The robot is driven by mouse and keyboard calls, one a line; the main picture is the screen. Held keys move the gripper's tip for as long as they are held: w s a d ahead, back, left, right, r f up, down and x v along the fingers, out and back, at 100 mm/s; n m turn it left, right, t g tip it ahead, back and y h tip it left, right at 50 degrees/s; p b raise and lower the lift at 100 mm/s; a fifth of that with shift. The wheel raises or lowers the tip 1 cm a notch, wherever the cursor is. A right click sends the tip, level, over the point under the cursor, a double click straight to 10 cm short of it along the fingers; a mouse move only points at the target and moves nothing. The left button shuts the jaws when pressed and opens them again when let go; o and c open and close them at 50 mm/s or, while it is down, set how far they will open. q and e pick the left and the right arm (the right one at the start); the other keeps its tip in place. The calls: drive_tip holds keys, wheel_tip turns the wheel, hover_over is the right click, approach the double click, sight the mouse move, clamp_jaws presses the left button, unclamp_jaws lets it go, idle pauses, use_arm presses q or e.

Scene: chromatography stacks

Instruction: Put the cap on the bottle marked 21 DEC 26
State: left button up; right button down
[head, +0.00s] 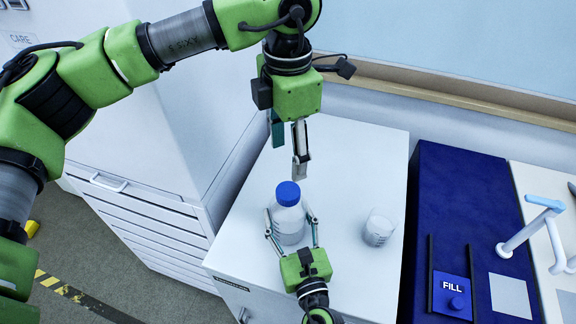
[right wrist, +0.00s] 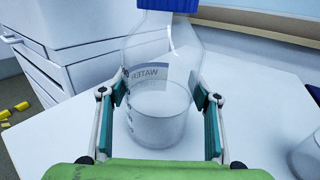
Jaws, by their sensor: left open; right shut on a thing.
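A clear bottle (head: 288,226) with clear liquid stands upright on the white worktop. A blue cap (head: 288,193) sits on its mouth; I cannot tell if it is tightened. My right gripper (head: 292,228) is shut on the bottle's body from the front, one finger on each side. In the right wrist view the bottle (right wrist: 162,112) stands between the fingers, and the lower part of the cap (right wrist: 168,5) shows at the top edge. A label shows there, but no date is readable. My left gripper (head: 288,156) is open and empty, pointing down above the cap, apart from it.
A glass beaker (head: 378,232) stands right of the bottle on the worktop (head: 350,165). Further right is a dark blue panel (head: 440,180) with a FILL button (head: 455,303) and a light-blue-handled tap (head: 530,222). White drawers (head: 150,235) stand at the left.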

use_arm(q)
drive_tip(key=shift+r, duration=0.5)
use_arm(e)
drive_tip(key=c, duration=0.7)
unclamp_jaws()
drive_tip(key=shift+o, duration=0.2)
drive_tip(key=shift+s, duration=0.1)
drive_tip(key=v, duration=1.1)
drive_tip(key=shift+s+d, duration=0.2)
drive_tip(key=shift+s, duration=0.2)
use_arm(q)
drive_tip(key=shift+f, duration=0.1)
use_arm(e)
drive_tip(key=shift+s+f, duration=0.1)
